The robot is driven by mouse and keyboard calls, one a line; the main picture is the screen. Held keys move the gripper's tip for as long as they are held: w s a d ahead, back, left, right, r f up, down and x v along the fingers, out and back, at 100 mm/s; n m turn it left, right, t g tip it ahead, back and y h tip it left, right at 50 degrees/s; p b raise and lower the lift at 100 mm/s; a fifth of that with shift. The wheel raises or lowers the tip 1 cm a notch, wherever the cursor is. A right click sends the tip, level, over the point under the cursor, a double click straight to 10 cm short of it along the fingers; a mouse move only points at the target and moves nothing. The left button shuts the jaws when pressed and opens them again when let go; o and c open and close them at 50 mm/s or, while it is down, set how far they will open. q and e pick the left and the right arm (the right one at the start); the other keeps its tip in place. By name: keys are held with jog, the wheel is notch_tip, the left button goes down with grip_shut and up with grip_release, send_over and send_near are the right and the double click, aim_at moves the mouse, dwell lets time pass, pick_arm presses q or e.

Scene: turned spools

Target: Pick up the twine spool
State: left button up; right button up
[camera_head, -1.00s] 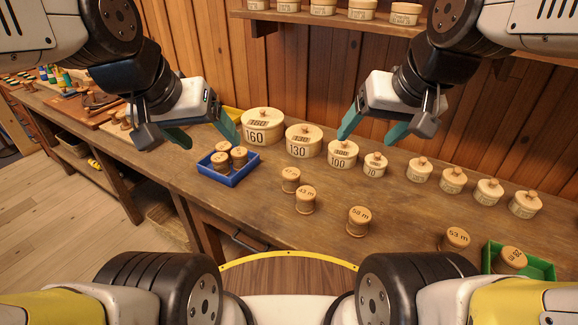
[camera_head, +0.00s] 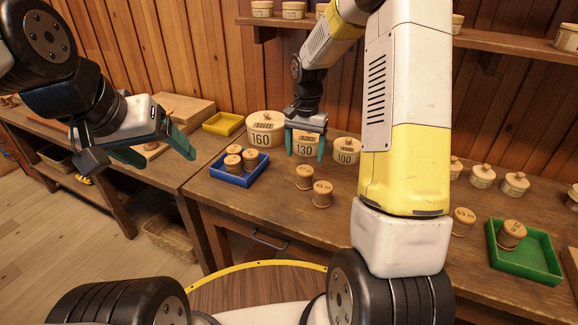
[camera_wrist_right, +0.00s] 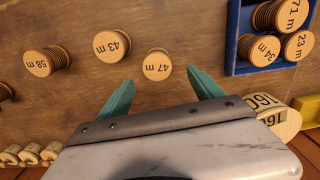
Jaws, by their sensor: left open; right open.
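Several wooden twine spools with numbered tops stand on the workbench. The 47 m spool (camera_head: 304,178) and the 43 m spool (camera_head: 322,194) stand in front of the lidded canisters. My right gripper (camera_head: 305,146) is open and empty, pointing down, with the 130 canister (camera_head: 304,133) showing between its fingers. In the right wrist view the 47 m spool (camera_wrist_right: 157,65) lies just beyond the gap between the open fingertips (camera_wrist_right: 160,90). The 43 m spool (camera_wrist_right: 111,45) and 58 m spool (camera_wrist_right: 45,61) are beside it. My left gripper (camera_head: 154,149) is open and empty at left.
A blue tray (camera_head: 236,183) holds 3 spools. A green tray (camera_head: 535,265) at right holds one spool (camera_head: 511,235); another spool (camera_head: 463,221) stands beside it. The 160 canister (camera_head: 266,129) and 100 canister (camera_head: 346,152) line the back. My right arm covers the middle bench.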

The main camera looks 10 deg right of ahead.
aim_at(305, 170)
jog(key=f, duration=0.7)
jog(key=shift+s+d+f, duration=0.1)
jog(key=shift+s+f, duration=0.2)
jog(key=shift+f, duration=0.1)
jog(key=c, duration=1.5)
